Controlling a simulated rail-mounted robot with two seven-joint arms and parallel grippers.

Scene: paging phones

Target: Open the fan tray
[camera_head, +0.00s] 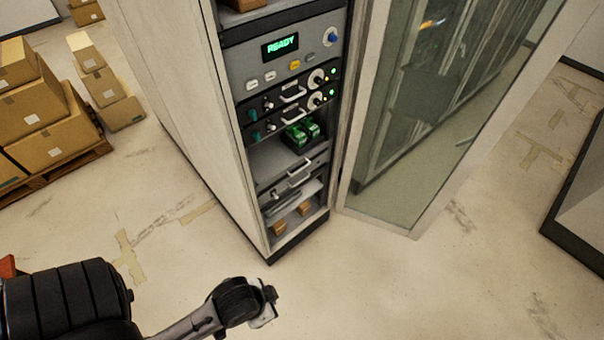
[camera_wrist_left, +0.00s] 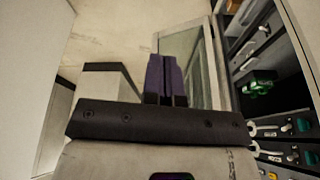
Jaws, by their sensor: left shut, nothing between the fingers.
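The equipment rack (camera_head: 228,150) stands open in the head view, with a green READY display (camera_head: 281,47) near its top. Several handled units sit below it. A grey drawer front with a silver handle (camera_head: 300,175) is low in the rack and looks pushed in; no label shows which unit is the fan tray. My left gripper (camera_head: 268,305) is in front of and below the rack, apart from it. In the left wrist view its dark fingers (camera_wrist_left: 166,78) are together and empty, with the rack units (camera_wrist_left: 262,60) to the right. My right gripper is not in view.
The glass rack door (camera_head: 420,110) stands swung open to the right. Green-topped parts (camera_head: 301,132) sit on a shelf above the low drawer. Cardboard boxes (camera_head: 55,130) are stacked on a pallet at left. The floor in front of the rack is clear.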

